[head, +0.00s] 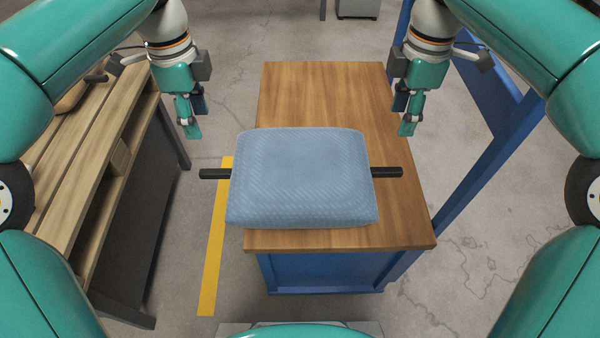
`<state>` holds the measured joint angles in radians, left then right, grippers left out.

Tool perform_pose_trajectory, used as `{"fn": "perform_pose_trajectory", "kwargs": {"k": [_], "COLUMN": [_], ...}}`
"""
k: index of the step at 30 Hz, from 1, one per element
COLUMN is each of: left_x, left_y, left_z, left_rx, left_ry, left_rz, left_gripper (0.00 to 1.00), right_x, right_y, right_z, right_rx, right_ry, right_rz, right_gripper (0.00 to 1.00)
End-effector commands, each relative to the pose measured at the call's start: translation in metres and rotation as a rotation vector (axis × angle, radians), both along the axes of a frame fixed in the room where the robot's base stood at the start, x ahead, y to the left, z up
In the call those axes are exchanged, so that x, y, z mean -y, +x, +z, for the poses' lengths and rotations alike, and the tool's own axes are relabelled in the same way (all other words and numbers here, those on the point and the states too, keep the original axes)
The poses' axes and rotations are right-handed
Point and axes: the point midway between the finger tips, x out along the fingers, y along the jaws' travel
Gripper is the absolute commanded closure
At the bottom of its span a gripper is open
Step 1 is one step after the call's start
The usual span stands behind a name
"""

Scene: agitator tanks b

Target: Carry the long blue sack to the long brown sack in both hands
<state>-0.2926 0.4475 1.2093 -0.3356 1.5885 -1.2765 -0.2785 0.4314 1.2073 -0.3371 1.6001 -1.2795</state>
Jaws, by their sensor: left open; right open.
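The long blue sack (302,180) lies flat on the wooden top of a blue workstand, with a dark bar handle (214,174) sticking out on its left and another (388,172) on its right. My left gripper (194,118) is open and empty, pointing down, beyond and left of the left handle. My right gripper (403,116) is open and empty, beyond the right handle and above the stand's right edge. Neither touches the sack. A tan-brown object with a dark bar, possibly the long brown sack (72,97), lies on the bench at left, mostly hidden by my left arm.
The wooden top (320,92) is bare behind the blue sack. A slatted wooden bench (100,130) stands at left, with floor and a yellow line (214,255) between. A blue upright frame (480,165) rises at the stand's right. A grey cabinet (358,8) is far back.

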Motion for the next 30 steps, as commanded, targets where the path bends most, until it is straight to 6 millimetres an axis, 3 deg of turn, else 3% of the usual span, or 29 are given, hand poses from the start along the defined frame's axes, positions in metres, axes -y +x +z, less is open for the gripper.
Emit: {"fn": "perform_pose_trajectory", "kwargs": {"k": [8, 14, 30], "left_x": [-0.004, -0.004, -0.005], "left_y": [-0.001, -0.001, -0.002], "left_z": [-0.002, -0.020, -0.122], "left_rx": [-0.001, -0.004, -0.005], "left_ry": [0.000, 0.001, 0.000], "left_rz": [0.009, 0.010, 0.011], "left_gripper": [0.50, 0.50, 0.50], "right_x": [-0.004, -0.004, -0.004], "right_y": [0.002, 0.002, 0.001], "right_z": [-0.003, -0.020, -0.123], "right_rx": [-0.002, -0.005, -0.006], "right_ry": [0.000, -0.001, 0.000], "right_rz": [0.007, 0.008, 0.008], "right_gripper": [0.50, 0.50, 0.50]}}
